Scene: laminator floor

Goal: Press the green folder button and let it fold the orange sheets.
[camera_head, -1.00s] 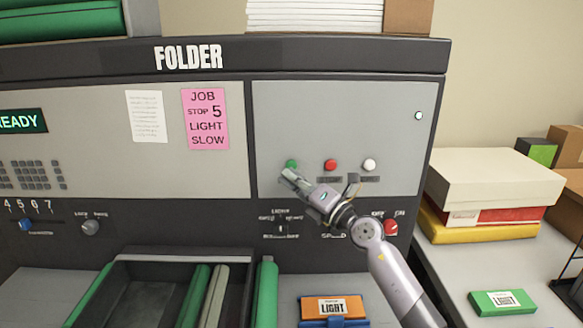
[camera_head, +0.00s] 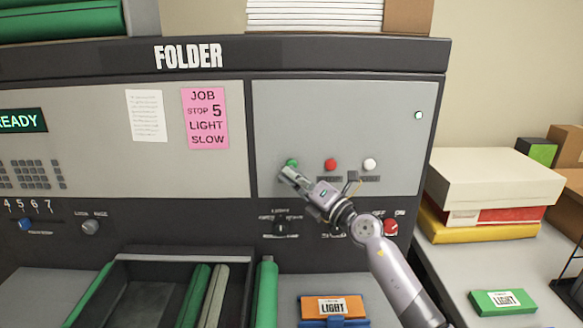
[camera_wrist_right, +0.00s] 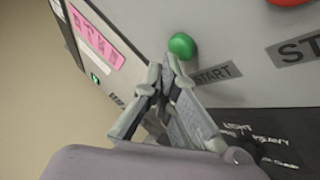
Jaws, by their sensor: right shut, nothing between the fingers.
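The green button (camera_head: 292,163) sits on the folder's grey right-hand panel, left of a red and a white button. In the right wrist view the green button (camera_wrist_right: 181,46) stands beside a START label. My right gripper (camera_head: 284,174) is shut and empty, its tips at the lower edge of the green button. In the wrist view the fingertips (camera_wrist_right: 166,68) are just below the button; contact cannot be told. An orange pack labelled LIGHT (camera_head: 345,304) lies on a blue holder at the front. The display (camera_head: 22,121) reads READY. My left gripper is not in view.
The red button (camera_head: 330,164) and white button (camera_head: 369,164) are close on the right. A red switch (camera_head: 391,227) sits lower on the dark strip. A dark tray (camera_head: 120,262) with green and pale rolls stands at lower left. Boxes (camera_head: 490,180) stack at right.

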